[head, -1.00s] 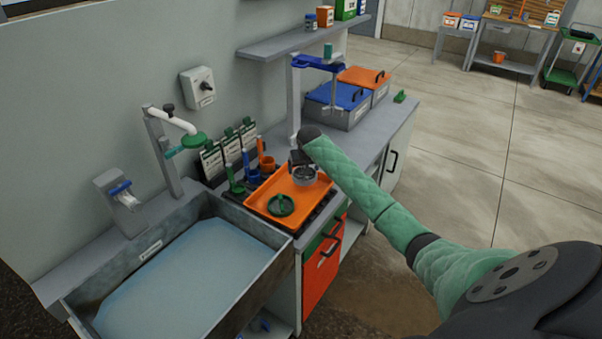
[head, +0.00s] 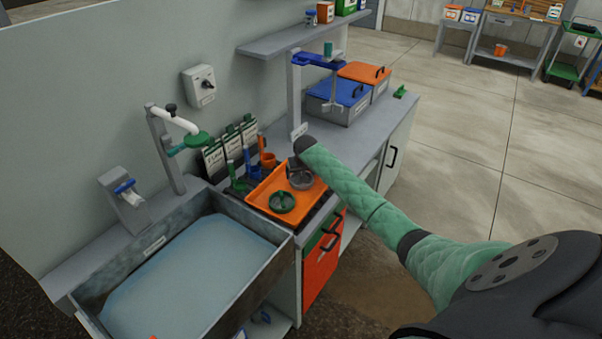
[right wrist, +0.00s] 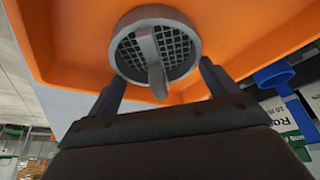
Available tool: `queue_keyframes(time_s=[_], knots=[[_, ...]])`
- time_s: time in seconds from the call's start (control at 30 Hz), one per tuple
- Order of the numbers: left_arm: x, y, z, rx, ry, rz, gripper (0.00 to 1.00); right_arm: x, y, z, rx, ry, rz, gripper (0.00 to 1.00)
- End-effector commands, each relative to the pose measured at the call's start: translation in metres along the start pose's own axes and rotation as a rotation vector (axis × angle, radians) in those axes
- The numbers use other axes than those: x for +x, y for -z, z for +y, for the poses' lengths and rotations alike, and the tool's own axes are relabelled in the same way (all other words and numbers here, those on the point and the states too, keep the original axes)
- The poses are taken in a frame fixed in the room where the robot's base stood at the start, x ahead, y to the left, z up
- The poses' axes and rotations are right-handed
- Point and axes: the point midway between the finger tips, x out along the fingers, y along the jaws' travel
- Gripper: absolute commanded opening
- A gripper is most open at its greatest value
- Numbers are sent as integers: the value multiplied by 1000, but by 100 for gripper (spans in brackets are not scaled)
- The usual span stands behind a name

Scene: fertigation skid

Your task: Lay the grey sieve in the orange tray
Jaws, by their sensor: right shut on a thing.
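The grey sieve (head: 301,181) is a round cup with a mesh, over the back right part of the orange tray (head: 262,189). In the right wrist view the sieve (right wrist: 190,42) shows its mesh and a grey bar across it, against the orange tray floor (right wrist: 85,45). My right gripper (right wrist: 163,70) is shut on the sieve, with a dark finger at each side. In the head view my right gripper (head: 297,168) is small and partly hidden by its wrist. I cannot tell whether the sieve touches the tray floor. My left gripper is not in view.
A green sieve-like disc (head: 282,202) lies in the tray's front part. Green, blue and orange cups (head: 266,158) stand behind the tray. A water-filled sink (head: 190,275) is at left. A grey stand with a blue arm (head: 318,61) and lidded boxes (head: 340,100) are behind right.

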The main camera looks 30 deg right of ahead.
Motion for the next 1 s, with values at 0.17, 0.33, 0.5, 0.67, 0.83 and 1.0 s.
queue_keyframes(time_s=[0.17, 0.33, 0.5, 0.67, 0.83, 1.0], knots=[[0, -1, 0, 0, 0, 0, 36, 1, 0, 0, 0, 0, 0, 100], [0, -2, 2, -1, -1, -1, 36, 1, 0, 0, 0, 0, 0, 100], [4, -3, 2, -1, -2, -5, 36, -7, 0, 0, 0, 0, 1, 100], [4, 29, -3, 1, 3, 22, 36, -31, -1, 0, -1, 1, 2, 100], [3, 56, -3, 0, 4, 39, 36, -65, 0, 0, -1, 0, 4, 100], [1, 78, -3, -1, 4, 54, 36, -94, 0, 0, 0, 1, 2, 100]])
